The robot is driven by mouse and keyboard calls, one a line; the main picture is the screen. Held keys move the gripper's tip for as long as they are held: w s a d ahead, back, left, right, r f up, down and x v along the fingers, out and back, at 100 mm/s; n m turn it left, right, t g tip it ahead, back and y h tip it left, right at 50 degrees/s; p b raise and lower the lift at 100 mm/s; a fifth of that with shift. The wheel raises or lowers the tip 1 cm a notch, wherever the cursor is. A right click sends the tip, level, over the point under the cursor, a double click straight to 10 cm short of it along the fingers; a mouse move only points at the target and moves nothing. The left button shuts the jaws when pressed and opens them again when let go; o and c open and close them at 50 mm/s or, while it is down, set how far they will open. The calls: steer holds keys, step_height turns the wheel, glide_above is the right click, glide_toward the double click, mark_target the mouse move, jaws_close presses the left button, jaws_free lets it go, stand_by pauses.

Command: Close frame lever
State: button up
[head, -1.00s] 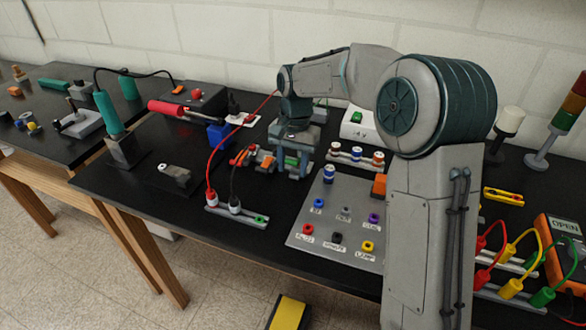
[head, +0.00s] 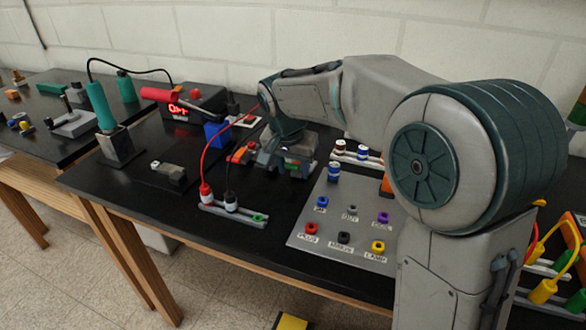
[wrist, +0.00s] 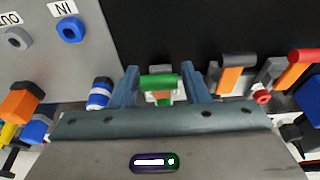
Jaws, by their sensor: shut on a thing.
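A small green-handled piece (wrist: 160,83), which looks like a lever on an orange and white body, sits between the two fingers of my gripper (wrist: 161,88) in the wrist view. My gripper is shut on it; the exact finger contact is hard to see. In the head view my gripper (head: 284,160) is low over the black table, with a bit of green showing at it. An orange lever (wrist: 231,78) and a red-ended lever (wrist: 302,57) stand to the right in the wrist view. The lower part of the held piece is hidden.
A grey panel (head: 335,245) with coloured sockets lies to the right of my gripper. A terminal strip (head: 233,213) with red and black leads stands in front of it. A blue block (head: 216,134) and a black box (head: 193,105) with a red display are behind left.

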steer(key=shift+r, duration=0.1)
steer(key=o, duration=1)
steer(key=p+v, duration=0.1)
steer(key=v, duration=1.2)
steer(key=shift+s+a+r+p, duration=0.1)
steer(key=shift+s+r+p, duration=0.05)
steer(key=shift+r+p, duration=0.25)
steer(key=shift+f, duration=0.1)
